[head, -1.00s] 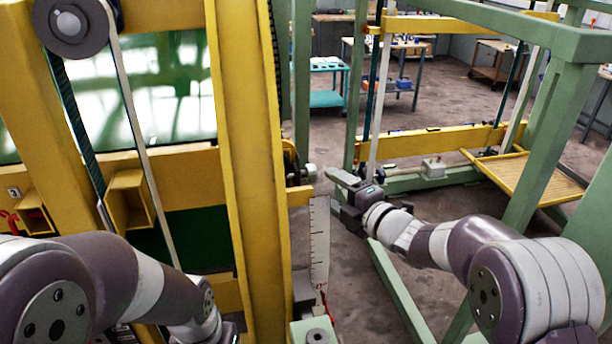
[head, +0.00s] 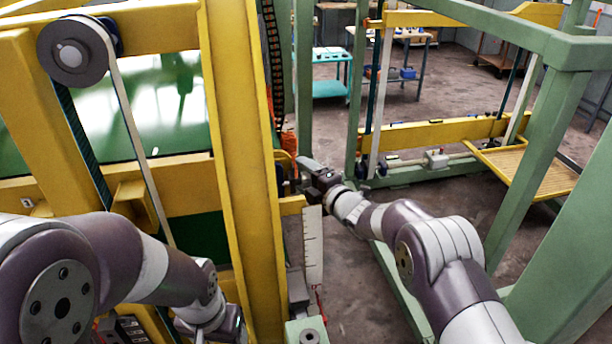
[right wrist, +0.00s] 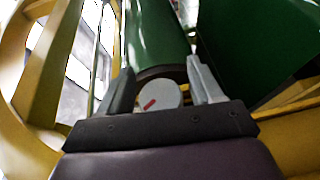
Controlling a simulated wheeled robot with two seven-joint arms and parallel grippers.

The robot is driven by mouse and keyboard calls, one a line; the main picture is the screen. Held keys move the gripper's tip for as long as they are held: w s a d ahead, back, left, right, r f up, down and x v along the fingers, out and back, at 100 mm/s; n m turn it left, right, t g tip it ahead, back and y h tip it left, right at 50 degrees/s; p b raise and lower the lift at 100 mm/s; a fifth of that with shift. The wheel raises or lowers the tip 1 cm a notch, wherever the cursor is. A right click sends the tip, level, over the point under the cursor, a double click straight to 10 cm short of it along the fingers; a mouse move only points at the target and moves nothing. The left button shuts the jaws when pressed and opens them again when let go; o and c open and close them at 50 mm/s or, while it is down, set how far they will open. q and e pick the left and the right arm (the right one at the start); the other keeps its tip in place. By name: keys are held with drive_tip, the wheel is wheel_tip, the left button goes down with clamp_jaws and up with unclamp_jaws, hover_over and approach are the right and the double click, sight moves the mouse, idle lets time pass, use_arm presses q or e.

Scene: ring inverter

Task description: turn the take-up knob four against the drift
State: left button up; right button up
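The take-up knob (right wrist: 160,97) is a pale round knob with a red mark, at the end of a green roller in the right wrist view. My right gripper (right wrist: 161,82) is open, with one finger on each side of the knob. A gap shows at each side, and no firm contact is visible. In the head view my right gripper (head: 307,169) is at the yellow frame's right side and hides the knob. My left gripper (head: 215,325) is at the bottom edge of the head view, low at the machine's front; its fingers cannot be made out.
A yellow upright (head: 240,150) stands just left of my right gripper. A white scale plate (head: 313,245) hangs below it. A green frame post (head: 530,180) stands to the right of my right arm. Bare floor (head: 440,110) lies behind.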

drive_tip(key=shift+a, duration=0.2)
drive_tip(key=c, duration=0.7)
drive_tip(key=shift+r+p, duration=0.1)
drive_tip(key=shift+p, duration=0.55)
drive_tip(key=m+g+h+p, duration=0.1)
drive_tip(key=g+h+p, duration=0.1)
drive_tip(key=p, duration=0.4)
drive_tip(key=shift+s+d+g, duration=0.1)
drive_tip(key=shift+g, duration=0.5)
drive_tip(key=shift+f+g+h, duration=0.4)
drive_tip(key=shift+s+f+m+g+h, duration=0.15)
drive_tip(key=shift+m+g+h, duration=0.2)
drive_tip(key=shift+g, duration=0.25)
drive_tip(key=shift+g, duration=0.3)
drive_tip(key=o, duration=0.9)
drive_tip(key=shift+o, duration=0.2)
